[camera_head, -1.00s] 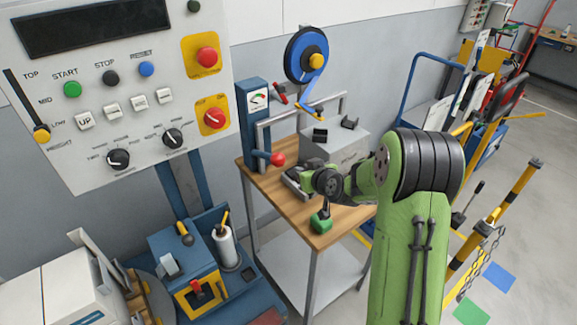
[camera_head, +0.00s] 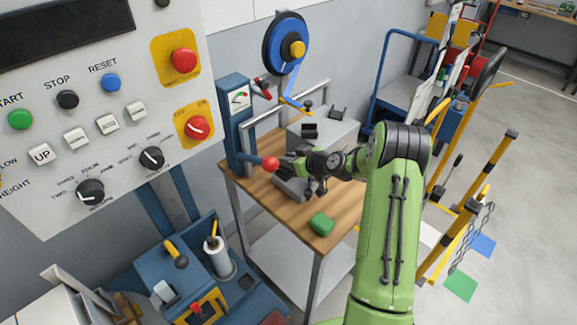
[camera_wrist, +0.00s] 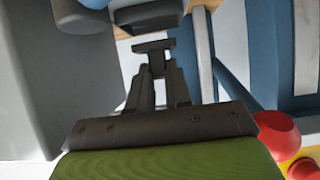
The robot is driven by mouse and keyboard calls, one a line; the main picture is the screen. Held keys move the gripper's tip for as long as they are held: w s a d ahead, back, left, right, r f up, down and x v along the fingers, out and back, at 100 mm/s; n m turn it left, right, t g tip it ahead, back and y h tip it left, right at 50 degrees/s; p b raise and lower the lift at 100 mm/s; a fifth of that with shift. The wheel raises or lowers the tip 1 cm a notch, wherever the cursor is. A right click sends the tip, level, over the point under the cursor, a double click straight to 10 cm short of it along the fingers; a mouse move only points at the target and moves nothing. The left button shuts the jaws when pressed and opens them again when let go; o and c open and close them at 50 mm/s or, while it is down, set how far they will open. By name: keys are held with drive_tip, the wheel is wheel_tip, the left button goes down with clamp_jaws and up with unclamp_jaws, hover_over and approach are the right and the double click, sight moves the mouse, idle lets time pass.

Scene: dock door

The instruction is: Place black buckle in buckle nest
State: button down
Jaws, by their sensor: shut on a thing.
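My gripper (camera_head: 320,190) hangs below the wrist, above the wooden table between the grey box and a green block (camera_head: 322,224). In the wrist view its two dark fingers (camera_wrist: 157,76) are closed together around a small dark T-shaped piece, which looks like the black buckle (camera_wrist: 153,47). In the head view the held piece is too small to make out. The grey box (camera_head: 335,135) on the table carries two small black fittings (camera_head: 309,130) on top. I cannot tell for sure which part is the buckle nest.
A lever with a red ball (camera_head: 270,163) on a blue post is close to my wrist; a metal rail (camera_head: 285,112) stands behind. A blue reel (camera_head: 286,45) hangs over the table. The control panel (camera_head: 100,110) is at left. The table's front is mostly clear.

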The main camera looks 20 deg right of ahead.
drive_tip(key=shift+f, duration=1.25)
drive_tip(key=shift+f, duration=0.1)
drive_tip(key=c, duration=1.1)
unclamp_jaws()
drive_tip(key=shift+o, duration=0.2)
